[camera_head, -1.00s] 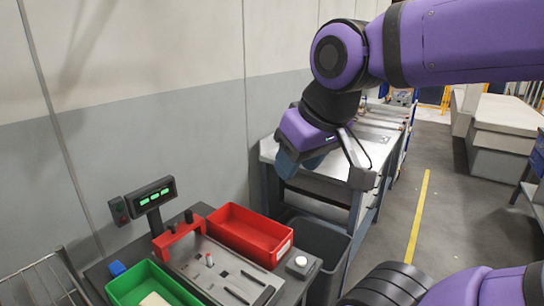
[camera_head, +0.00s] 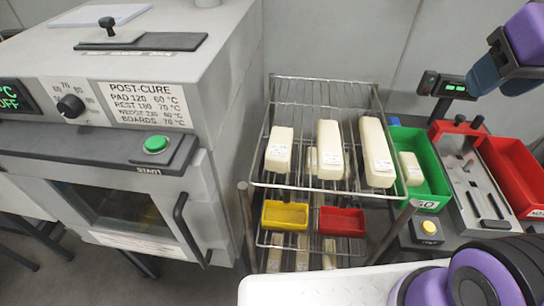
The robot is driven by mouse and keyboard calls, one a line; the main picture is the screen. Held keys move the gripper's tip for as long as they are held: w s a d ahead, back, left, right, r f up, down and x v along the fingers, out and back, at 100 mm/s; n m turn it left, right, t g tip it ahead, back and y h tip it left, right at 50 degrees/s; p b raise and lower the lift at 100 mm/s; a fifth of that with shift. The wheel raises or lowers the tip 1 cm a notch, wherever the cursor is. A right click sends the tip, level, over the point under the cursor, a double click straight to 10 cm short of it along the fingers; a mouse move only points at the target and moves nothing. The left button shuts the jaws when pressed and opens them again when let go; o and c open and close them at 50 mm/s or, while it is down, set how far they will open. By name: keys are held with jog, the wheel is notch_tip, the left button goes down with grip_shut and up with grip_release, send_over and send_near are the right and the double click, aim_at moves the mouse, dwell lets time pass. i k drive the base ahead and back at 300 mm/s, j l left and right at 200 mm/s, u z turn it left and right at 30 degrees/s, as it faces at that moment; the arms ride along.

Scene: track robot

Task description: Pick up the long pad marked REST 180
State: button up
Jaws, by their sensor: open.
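Three cream pads lie side by side on the top shelf of a wire rack (camera_head: 315,79): a shorter left one (camera_head: 279,150), a longer middle one (camera_head: 329,150) and a longer right one (camera_head: 377,152). Their small end labels are too small to read, so I cannot tell which is marked REST 180. More cream pads lie on lower levels, partly hidden by the shelf. Another cream pad (camera_head: 411,168) lies in a green bin. My gripper (camera_head: 500,75) is at the upper right, partly cut off by the frame, open and apart from the pads.
A grey post-cure oven (camera_head: 120,100) with a settings label (camera_head: 145,104) and door handle stands left of the rack. Yellow (camera_head: 285,215) and red (camera_head: 341,221) trays sit lower on the rack. A green bin (camera_head: 425,190), gauge bench and red bin (camera_head: 515,180) are right.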

aim_at(330, 163)
jog(key=u, duration=0.15)
jog(key=j+z, duration=0.3)
jog(key=j, duration=0.2)
jog(key=k+j+z, duration=0.1)
jog(key=j+z, duration=0.2)
jog(key=j, duration=0.25)
jog(key=k+j+z, duration=0.1)
jog(key=j+z, duration=0.15)
jog(key=j, duration=0.25)
